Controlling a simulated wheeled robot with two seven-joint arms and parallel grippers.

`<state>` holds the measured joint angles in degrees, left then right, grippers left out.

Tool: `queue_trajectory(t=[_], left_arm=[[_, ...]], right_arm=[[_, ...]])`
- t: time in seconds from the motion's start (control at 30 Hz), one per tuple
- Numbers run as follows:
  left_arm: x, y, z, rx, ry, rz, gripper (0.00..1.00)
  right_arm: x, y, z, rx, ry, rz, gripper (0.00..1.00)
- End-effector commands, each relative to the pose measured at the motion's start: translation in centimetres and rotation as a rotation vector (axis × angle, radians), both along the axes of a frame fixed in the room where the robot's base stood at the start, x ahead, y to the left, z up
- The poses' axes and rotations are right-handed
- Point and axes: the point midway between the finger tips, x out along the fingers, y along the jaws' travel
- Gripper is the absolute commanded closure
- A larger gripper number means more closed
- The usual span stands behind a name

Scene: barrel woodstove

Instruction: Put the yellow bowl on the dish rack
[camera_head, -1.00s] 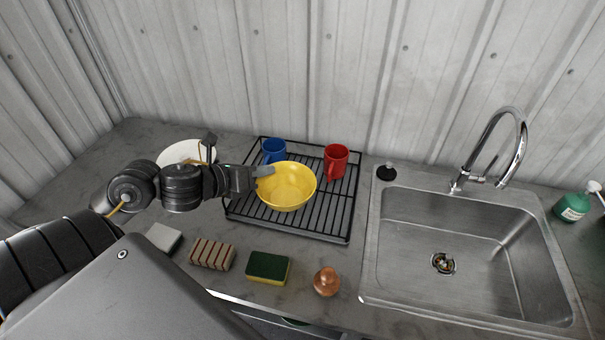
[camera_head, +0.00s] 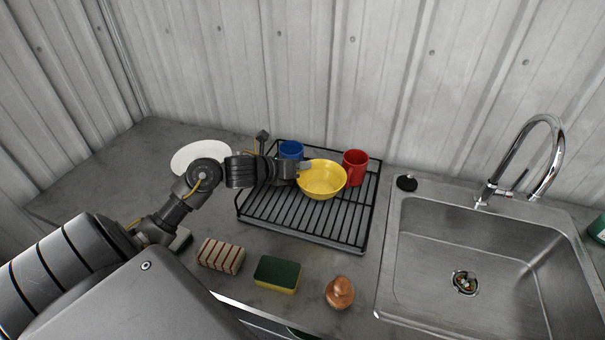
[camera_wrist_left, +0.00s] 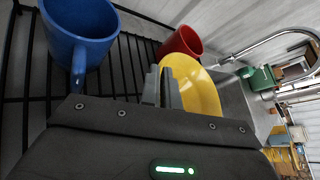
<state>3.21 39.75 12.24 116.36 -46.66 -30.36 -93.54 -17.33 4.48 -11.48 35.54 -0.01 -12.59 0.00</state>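The yellow bowl (camera_head: 322,180) is over the right back part of the black wire dish rack (camera_head: 290,225), just in front of the red mug. I cannot tell whether its base touches the wires. My left gripper (camera_head: 302,172) reaches in from the left and is shut on the bowl's left rim. In the left wrist view the two fingers (camera_wrist_left: 162,88) are close together at the rim of the bowl (camera_wrist_left: 200,85). My right gripper is not in view.
A blue mug (camera_head: 291,150) and a red mug (camera_head: 355,167) stand at the rack's back. A white plate (camera_head: 200,155) lies left. A brush (camera_head: 221,256), sponge (camera_head: 278,274) and copper-coloured object (camera_head: 339,292) lie in front. The sink (camera_head: 470,250) is right. The rack's front is clear.

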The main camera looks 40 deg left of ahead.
Motion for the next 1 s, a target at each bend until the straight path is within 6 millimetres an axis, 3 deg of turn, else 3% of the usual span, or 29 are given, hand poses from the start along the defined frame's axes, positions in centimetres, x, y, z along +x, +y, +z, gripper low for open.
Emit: queue_trajectory(t=[0.27, 0.57, 0.97, 1.0], left_arm=[[0.7, 0.2, -0.7, -0.003, -0.003, 0.0, 1.0], [0.9, 0.2, -3.9, -0.002, -0.002, 0.001, 1.0], [0.9, 0.3, -4.6, 0.001, -0.004, 0.0, 1.0], [0.9, 0.3, -4.4, 0.001, -0.001, 0.0, 0.92]], right_arm=[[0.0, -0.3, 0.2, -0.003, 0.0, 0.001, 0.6], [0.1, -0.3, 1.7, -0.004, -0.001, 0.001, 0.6], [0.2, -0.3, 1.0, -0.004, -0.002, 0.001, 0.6], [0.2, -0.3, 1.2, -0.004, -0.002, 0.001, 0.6]])
